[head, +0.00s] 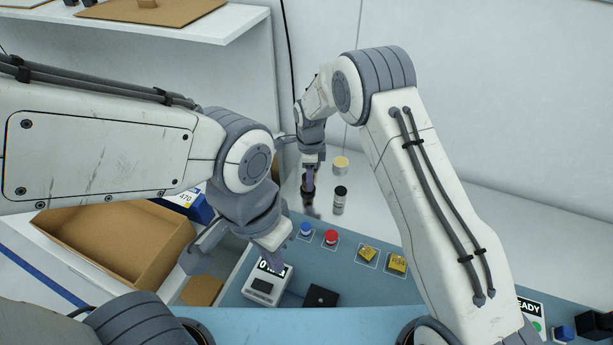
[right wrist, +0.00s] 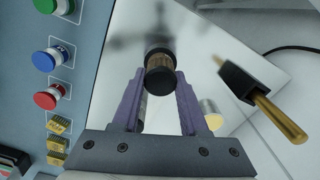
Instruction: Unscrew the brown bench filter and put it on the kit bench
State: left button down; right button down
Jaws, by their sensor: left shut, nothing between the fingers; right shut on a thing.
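The brown bench filter (right wrist: 160,75), a short brown cylinder with black ends, is between the purple fingers of my right gripper (right wrist: 160,80), shut on it. In the head view the right gripper (head: 309,178) points down and the filter (head: 307,196) shows at its tips, over the white surface. I cannot tell whether its lower end touches anything. My left gripper (head: 192,262) is shut and empty, low beside the cardboard box. Which surface is the kit bench is not clear from the views.
A black-topped grey cylinder (head: 340,200) and a cream-topped one (head: 341,165) stand close right of the filter. The blue-grey panel (head: 390,290) carries blue and red buttons and yellow blocks. A brass rod (right wrist: 278,115) shows at right in the wrist view. An open cardboard box (head: 120,235) lies left.

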jog(key=n, duration=0.6)
jog(key=shift+w+a, duration=0.1)
jog(key=shift+w, duration=0.1)
jog(key=shift+r+p, duration=0.5)
jog(key=shift+r, duration=0.25)
jog(key=shift+r+p, duration=0.45)
jog(key=shift+r, duration=0.25)
jog(key=shift+s, duration=0.1)
